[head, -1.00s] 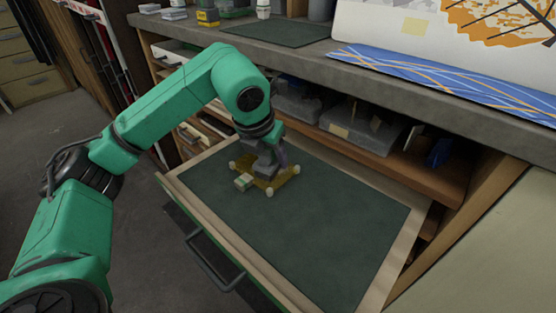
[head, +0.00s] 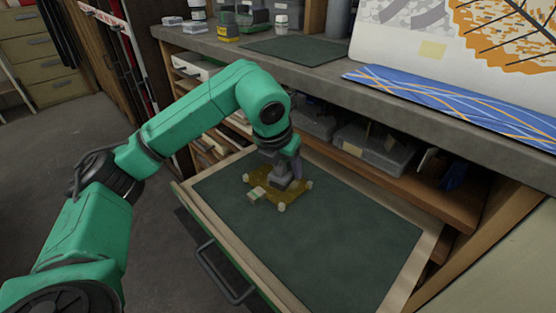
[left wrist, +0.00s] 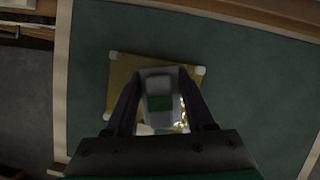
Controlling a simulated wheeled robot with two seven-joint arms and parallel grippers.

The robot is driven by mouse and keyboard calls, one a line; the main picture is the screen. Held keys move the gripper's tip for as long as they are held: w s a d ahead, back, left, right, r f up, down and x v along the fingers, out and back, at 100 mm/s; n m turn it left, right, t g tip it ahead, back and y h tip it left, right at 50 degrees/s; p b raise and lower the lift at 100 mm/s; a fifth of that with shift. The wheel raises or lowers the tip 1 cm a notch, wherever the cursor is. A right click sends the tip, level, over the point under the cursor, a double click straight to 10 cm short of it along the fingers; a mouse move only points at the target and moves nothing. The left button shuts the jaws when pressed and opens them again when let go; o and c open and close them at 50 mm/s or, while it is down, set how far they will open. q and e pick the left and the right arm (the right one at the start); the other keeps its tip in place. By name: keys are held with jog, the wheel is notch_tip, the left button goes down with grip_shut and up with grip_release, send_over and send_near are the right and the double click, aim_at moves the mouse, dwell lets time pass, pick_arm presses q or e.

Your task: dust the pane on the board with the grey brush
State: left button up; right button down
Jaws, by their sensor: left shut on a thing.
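The amber pane (head: 268,202) lies on the dark green board (head: 335,245) in the pulled-out drawer, with pale round corner pieces around it. It also shows in the left wrist view (left wrist: 128,72). My left gripper (head: 283,180) is over the pane, shut on the grey brush. In the left wrist view the brush (left wrist: 158,78) is a light grey block with a green patch, between the two dark fingers (left wrist: 158,105). It hides part of the pane, and whether it touches the pane is unclear. My right gripper is out of view.
A small cream-and-green block (head: 257,195) sits at the pane's left edge. The drawer's wooden rim (head: 425,265) surrounds the board. Shelves with grey bins (head: 375,150) stand behind, under the grey worktop. The board's front and right are clear.

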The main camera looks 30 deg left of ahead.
aim_at(302, 184)
pick_arm(q)
jog(key=shift+s+d+f, duration=0.1)
jog(key=shift+s+d, duration=0.1)
jog(key=shift+d, duration=0.45)
jog(key=shift+s+d+r, duration=0.1)
jog(key=shift+s+d, duration=0.15)
jog(key=shift+d, duration=0.35)
jog(key=shift+s+d+f, duration=0.1)
jog(key=shift+s+d, duration=0.1)
jog(key=shift+d, duration=0.55)
jog(key=shift+w+a+f, duration=0.1)
jog(key=shift+w+a, duration=0.15)
jog(key=shift+a, duration=0.6)
jog(key=shift+w+a, duration=0.25)
jog(key=shift+a, duration=0.55)
jog(key=shift+w+a, duration=0.25)
jog(key=shift+a, duration=0.4)
jog(key=shift+w+a, duration=0.2)
jog(key=shift+a, duration=0.45)
jog(key=shift+w+a, duration=0.25)
jog(key=shift+a, duration=0.4)
jog(key=shift+r, duration=0.2)
jog(key=shift+r, duration=0.15)
notch_tip(302, 184, up, 6)
jog(key=p, duration=0.5)
jog(key=shift+d, duration=0.1)
